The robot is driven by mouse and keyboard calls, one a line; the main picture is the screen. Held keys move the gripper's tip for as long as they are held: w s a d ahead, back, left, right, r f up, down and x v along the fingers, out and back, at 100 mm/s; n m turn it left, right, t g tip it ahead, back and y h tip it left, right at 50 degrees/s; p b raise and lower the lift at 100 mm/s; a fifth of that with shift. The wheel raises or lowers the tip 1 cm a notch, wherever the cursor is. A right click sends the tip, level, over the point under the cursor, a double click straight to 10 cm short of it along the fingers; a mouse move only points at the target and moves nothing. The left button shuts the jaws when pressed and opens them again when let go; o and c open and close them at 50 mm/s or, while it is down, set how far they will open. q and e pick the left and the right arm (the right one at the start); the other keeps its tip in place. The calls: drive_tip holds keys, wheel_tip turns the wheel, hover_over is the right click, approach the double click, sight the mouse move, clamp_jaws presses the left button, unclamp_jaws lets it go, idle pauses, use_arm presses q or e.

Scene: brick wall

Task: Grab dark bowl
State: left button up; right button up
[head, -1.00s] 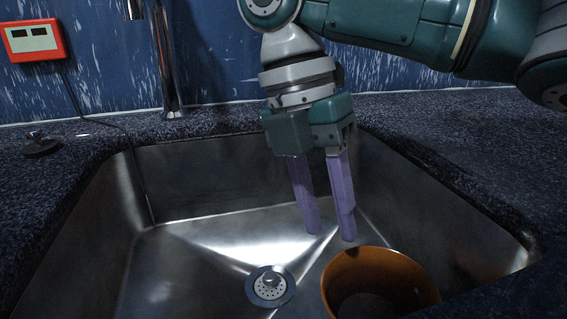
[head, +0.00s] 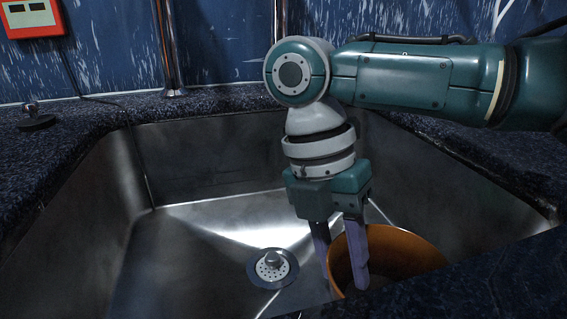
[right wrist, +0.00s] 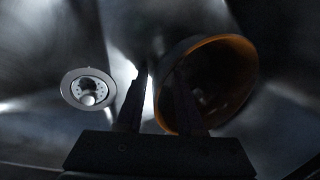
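The bowl (head: 405,250) stands in the steel sink at the lower right of the head view, with a brown-orange inside and a shadowed bottom. In the right wrist view the bowl (right wrist: 228,78) has an orange rim and a dark outside. My right gripper (head: 344,279) points down at the bowl's left rim with its purple fingers apart. One finger is outside the rim and the other is over or inside the bowl. In the right wrist view the gripper (right wrist: 163,72) straddles the near-left wall; contact cannot be told. My left gripper is not in view.
The sink (head: 190,225) has steep steel walls around the bowl. A round drain strainer (head: 273,267) lies left of the bowl. A faucet (head: 168,50) and a red box (head: 32,17) are at the back. Dark speckled counter (head: 75,150) surrounds the sink.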

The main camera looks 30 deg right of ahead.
clamp_jaws()
idle(1.2)
